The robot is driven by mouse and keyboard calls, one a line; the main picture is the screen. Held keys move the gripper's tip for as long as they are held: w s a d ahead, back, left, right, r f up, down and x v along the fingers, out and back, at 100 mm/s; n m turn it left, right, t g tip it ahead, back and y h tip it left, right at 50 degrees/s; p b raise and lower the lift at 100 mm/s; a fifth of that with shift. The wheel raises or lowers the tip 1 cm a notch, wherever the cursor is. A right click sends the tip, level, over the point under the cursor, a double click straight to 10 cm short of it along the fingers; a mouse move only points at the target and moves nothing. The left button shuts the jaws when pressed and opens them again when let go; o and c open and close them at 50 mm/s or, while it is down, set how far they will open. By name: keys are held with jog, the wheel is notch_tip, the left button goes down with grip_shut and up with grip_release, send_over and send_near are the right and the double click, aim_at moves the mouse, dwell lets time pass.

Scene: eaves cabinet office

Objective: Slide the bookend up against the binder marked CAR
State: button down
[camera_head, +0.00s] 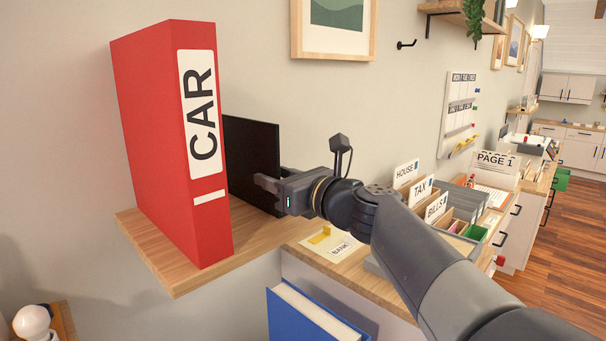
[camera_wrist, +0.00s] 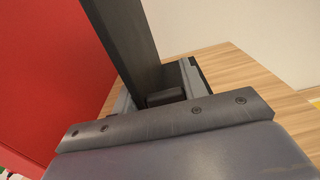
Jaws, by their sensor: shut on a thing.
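The red binder marked CAR (camera_head: 165,140) stands upright on a wooden wall shelf (camera_head: 180,272). The bookend (camera_head: 252,150) is a black upright plate just right of the binder, and the binder hides its left edge. My gripper (camera_head: 270,190) is shut on the bookend's near edge. In the wrist view the bookend (camera_wrist: 122,40) rises as a dark plate from between the fingers (camera_wrist: 163,97), with the red binder (camera_wrist: 50,70) to its left. A strip of wood shows between them low down; I cannot tell whether they touch elsewhere.
Bare shelf (camera_wrist: 225,75) lies right of the bookend. A blue binder (camera_head: 305,315) stands underneath. The wall is close behind.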

jog(key=s+a, duration=0.4)
jog(key=shift+s+a, duration=0.15)
jog(key=c, duration=1)
grip_release()
jog(key=b+v, duration=0.1)
jog(key=v, duration=1)
